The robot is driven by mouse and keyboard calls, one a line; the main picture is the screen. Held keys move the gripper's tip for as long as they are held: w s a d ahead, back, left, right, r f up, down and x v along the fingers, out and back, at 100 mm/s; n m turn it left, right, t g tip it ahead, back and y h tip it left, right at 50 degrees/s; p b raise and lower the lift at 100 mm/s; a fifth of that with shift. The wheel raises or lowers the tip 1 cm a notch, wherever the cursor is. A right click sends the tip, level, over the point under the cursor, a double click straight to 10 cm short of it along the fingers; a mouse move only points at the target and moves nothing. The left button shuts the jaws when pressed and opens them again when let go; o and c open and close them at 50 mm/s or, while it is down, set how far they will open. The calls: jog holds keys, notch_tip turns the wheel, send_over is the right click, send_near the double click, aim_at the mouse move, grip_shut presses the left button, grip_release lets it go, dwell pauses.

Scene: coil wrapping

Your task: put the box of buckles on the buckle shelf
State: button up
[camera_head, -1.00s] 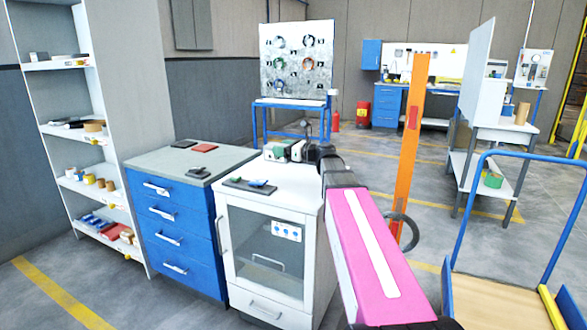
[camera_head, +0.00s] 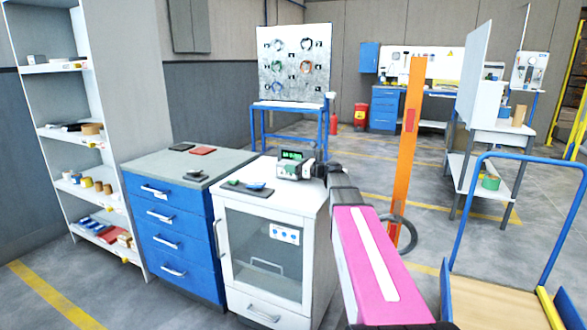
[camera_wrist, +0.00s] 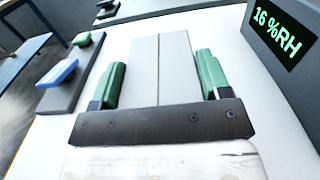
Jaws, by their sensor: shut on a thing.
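My gripper (camera_wrist: 158,68) shows in the wrist view with green fingers on both sides of a pale grey box (camera_wrist: 158,85) with a seam down its middle. It is shut on this box, over the white cabinet top. No buckles show, so I cannot tell whether it is the box of buckles. In the head view my pink arm reaches to the white cabinet (camera_head: 262,250), and the gripper and box are hard to make out there. A white shelf unit (camera_head: 70,134) with several boards stands at the far left. I cannot read which board is the buckle shelf.
A meter (camera_head: 295,165) with a green display stands at the cabinet's back; it also shows in the wrist view (camera_wrist: 288,45). A dark tray (camera_head: 235,188) with green and blue pieces lies left. A blue drawer unit (camera_head: 175,225) stands between cabinet and shelf unit. Front floor is open.

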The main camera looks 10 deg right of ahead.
jog(key=shift+f, duration=0.25)
jog(key=shift+f, duration=0.15)
jog(key=o, duration=1.2)
jog(key=shift+s+d, duration=0.1)
jog(key=shift+s, duration=0.05)
jog(key=v, duration=1.1)
jog(key=shift+o, duration=0.5)
jog(key=shift+s+d, duration=0.1)
jog(key=shift+d, duration=0.05)
jog(key=shift+d+r, duration=0.1)
jog(key=shift+r, duration=0.1)
